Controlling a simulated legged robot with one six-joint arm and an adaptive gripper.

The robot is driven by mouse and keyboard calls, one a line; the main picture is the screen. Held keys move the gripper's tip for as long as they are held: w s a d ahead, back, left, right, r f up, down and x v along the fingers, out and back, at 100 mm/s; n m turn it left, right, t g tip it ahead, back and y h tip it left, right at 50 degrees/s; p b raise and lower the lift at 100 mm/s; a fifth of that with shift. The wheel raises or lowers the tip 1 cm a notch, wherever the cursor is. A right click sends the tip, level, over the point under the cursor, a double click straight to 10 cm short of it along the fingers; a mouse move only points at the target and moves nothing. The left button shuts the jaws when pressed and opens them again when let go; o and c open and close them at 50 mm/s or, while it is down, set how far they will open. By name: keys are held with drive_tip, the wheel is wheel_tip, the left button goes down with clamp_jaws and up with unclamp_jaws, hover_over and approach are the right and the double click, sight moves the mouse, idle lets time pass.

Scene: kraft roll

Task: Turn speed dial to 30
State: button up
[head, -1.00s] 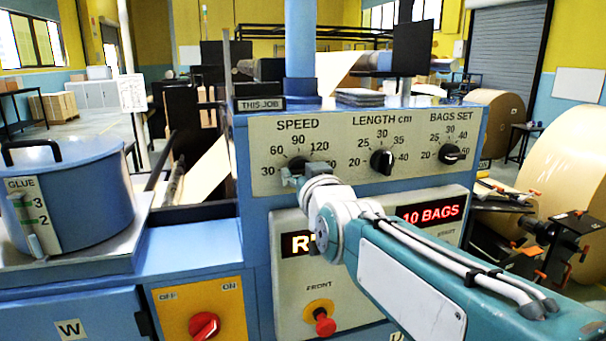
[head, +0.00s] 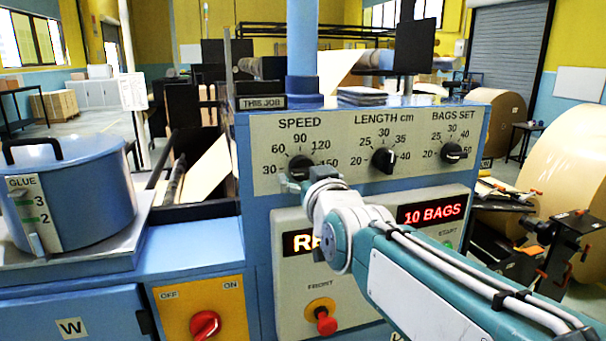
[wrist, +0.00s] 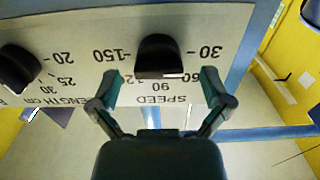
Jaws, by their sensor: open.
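The black speed dial (head: 300,165) is on the beige control panel (head: 345,184) under the word SPEED, with 30 at lower left and 150 at lower right. Its pointer setting is not clear to me. My gripper (head: 291,184) is just below the dial in the head view, its fingers partly hidden by my wrist. In the upside-down wrist view, the dial (wrist: 162,56) stands ahead, roughly centred between my two spread fingers (wrist: 160,86). The gripper is open and holds nothing. I cannot tell whether a finger touches the panel.
The length dial (head: 384,160) and bags dial (head: 451,151) sit to the right. Below are a lit display (head: 432,213), a red front knob (head: 324,318) and a red switch (head: 205,326). A blue glue pot (head: 75,190) stands at left.

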drive_tip(key=v, duration=1)
